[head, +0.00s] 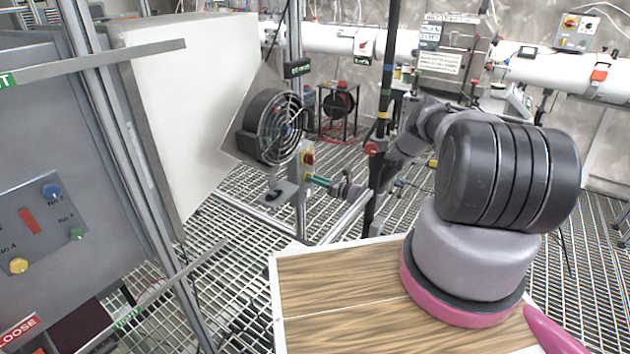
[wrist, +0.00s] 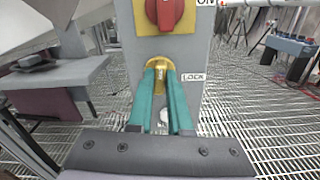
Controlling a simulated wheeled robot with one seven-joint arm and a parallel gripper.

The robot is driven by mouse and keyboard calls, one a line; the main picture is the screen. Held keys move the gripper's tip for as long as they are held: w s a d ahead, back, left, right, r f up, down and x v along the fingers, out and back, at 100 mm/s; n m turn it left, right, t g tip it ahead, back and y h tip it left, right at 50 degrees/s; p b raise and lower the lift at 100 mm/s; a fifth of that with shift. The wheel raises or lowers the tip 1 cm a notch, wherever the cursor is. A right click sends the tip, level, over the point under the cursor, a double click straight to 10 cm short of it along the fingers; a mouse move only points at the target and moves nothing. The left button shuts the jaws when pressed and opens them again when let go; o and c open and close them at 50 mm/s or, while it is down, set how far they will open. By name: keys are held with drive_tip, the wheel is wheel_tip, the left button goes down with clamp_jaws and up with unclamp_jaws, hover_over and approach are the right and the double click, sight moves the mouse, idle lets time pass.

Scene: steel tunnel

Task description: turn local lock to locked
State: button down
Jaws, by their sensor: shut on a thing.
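The local lock (wrist: 159,62) is a round brass-yellow piece on the front of a grey box, under a red switch. A "LOCK" label (wrist: 193,77) sits to its right. My gripper (wrist: 160,74) has green fingers that reach up to the lock and are shut on its small yellow middle part. The fingers hide much of the lock, so I cannot tell which way it is turned. In the head view my gripper (head: 314,179) meets the grey box (head: 299,190) from the right; the lock itself is hidden there.
A red rotary switch (wrist: 165,10) on a yellow plate is just above the lock, with an "ON" label beside it. A black fan (head: 272,127) stands left of the box. A wood-topped surface (head: 340,285) lies in front, below my arm. Grating covers the floor.

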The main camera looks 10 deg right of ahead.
drive_tip(key=shift+w+d+f+m, duration=0.1)
drive_tip(key=shift+d+f+m, duration=0.05)
drive_tip(key=shift+m, duration=3.95)
drive_tip(key=shift+d+f+m, duration=0.1)
drive_tip(key=shift+m, duration=4)
drive_tip(key=c, duration=0.8)
unclamp_jaws()
drive_tip(key=shift+c, duration=0.2)
drive_tip(key=v, duration=1)
drive_tip(key=shift+s+d, duration=0.25)
drive_tip(key=shift+s, duration=0.05)
